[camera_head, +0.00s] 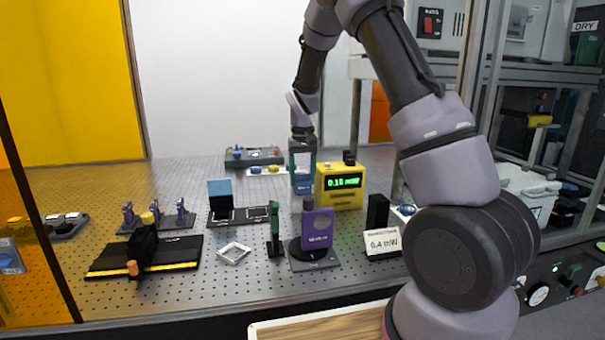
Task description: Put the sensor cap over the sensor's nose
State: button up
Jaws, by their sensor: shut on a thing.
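My gripper (302,165) points down at the back middle of the perforated bench, just left of the yellow meter. It is shut on a small blue thing (303,187), likely the sensor cap, though it is too small to be sure. The yellow meter (340,187) has a green display that seems to read 0.10 mW. I cannot tell for sure which thing is the sensor; its nose is not clearly visible. A purple upright unit (317,230) stands on a dark round base in front of my gripper. A black upright block (378,212) stands to the right.
A green post (274,230) stands left of the purple unit. A white square frame (234,253) lies flat farther left. A black rail (180,254), several small purple mounts (154,213) and a blue plate (219,192) occupy the left. A white sign (382,243) stands front right.

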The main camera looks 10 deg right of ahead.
jog(key=shift+f, duration=0.45)
dwell(0.6)
jog(key=o, duration=1.1)
jog(key=shift+r, duration=3.5)
